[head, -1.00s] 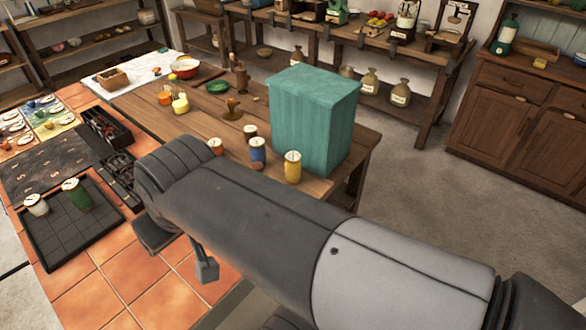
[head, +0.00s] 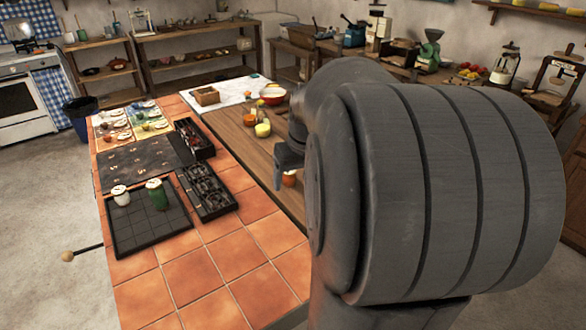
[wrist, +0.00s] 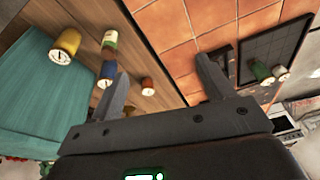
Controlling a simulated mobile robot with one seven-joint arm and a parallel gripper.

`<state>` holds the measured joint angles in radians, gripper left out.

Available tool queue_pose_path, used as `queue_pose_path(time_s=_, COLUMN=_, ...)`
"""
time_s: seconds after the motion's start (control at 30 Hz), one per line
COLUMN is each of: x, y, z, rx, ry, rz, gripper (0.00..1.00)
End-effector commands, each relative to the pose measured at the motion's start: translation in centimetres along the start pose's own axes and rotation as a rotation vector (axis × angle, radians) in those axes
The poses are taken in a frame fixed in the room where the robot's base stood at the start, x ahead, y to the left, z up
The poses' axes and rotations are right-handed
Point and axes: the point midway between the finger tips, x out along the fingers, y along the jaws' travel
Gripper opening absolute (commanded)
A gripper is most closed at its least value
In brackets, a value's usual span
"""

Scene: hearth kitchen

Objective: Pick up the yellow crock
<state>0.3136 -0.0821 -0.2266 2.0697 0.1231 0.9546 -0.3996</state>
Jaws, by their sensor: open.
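The yellow crock (wrist: 66,44) shows in the wrist view at the upper left, with a pale lid. It stands on the wooden table beside the teal box (wrist: 35,95). In the head view it is not visible, and my arm covers that part of the table. My gripper (wrist: 163,72) is open, with nothing between its fingers. The yellow crock lies to the left of the left finger, clear of it. In the head view my arm's large links hide most of the gripper.
A blue crock (wrist: 106,76) is close to the left finger in the wrist view. An orange-red crock (wrist: 147,86) appears between the fingers, further off. A black tray (head: 148,236) holds a white crock (head: 121,195) and a green crock (head: 156,193). Front tiles are clear.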

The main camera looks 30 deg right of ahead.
Motion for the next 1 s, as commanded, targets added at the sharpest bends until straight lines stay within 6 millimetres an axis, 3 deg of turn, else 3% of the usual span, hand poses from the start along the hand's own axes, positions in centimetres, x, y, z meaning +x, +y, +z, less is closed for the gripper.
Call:
queue_pose_path(time_s=0.03, x=1.0, y=2.0, z=-0.7, rx=0.021, ry=-0.021, rz=0.006, gripper=0.74)
queue_pose_path(time_s=0.27, x=5.1, y=10.9, z=-2.2, rx=0.079, ry=-0.098, rz=0.028, gripper=0.74)
queue_pose_path(time_s=0.4, x=7.9, y=16.5, z=-2.0, rx=0.108, ry=-0.148, rz=0.042, gripper=0.74)
queue_pose_path(time_s=0.6, x=11.0, y=22.7, z=-0.9, rx=0.132, ry=-0.203, rz=0.057, gripper=0.74)
queue_pose_path(time_s=0.77, x=12.2, y=24.8, z=-0.3, rx=0.138, ry=-0.223, rz=0.061, gripper=0.74)
queue_pose_path(time_s=1.0, x=15.2, y=25.2, z=0.6, rx=0.138, ry=-0.229, rz=0.061, gripper=0.74)
